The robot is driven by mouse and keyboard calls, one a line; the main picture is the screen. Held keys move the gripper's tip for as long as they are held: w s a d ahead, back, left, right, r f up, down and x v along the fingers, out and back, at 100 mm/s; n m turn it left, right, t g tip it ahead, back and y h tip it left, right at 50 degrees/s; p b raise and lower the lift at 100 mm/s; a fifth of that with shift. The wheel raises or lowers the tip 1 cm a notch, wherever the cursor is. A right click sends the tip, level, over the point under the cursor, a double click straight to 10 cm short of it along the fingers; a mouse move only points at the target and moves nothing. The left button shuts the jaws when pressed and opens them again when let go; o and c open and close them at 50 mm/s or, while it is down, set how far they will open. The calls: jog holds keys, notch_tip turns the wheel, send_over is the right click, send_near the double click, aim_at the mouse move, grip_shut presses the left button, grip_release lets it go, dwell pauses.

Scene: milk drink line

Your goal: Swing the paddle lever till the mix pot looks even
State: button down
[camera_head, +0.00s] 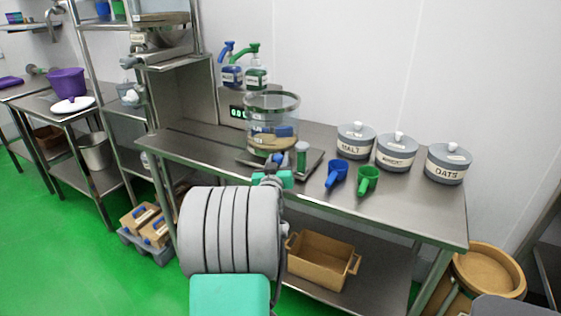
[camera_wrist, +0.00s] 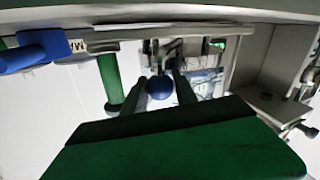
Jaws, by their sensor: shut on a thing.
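The mix pot (camera_head: 272,104) is a clear glass vessel on a metal base on the steel table. Its contents show a pale tan layer low down, with blue parts inside; I cannot tell how even the mix is. The paddle lever's blue ball knob (camera_wrist: 160,87) shows between my fingers in the wrist view. My gripper (camera_head: 272,168) is at the front of the pot, shut on the knob. My arm hides the lower front of the base.
Blue scoop (camera_head: 337,174) and green scoop (camera_head: 367,180) lie to the right. Lidded grey jars, including malt (camera_head: 355,142) and oats (camera_head: 447,164), stand behind them. Pump bottles (camera_head: 256,77) and a green display (camera_head: 237,112) are behind the pot. The table's left part is clear.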

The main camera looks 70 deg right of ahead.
jog(key=c, duration=1)
grip_release()
jog(key=shift+a, duration=0.1)
jog(key=v, duration=0.7)
jog(key=shift+a, duration=0.3)
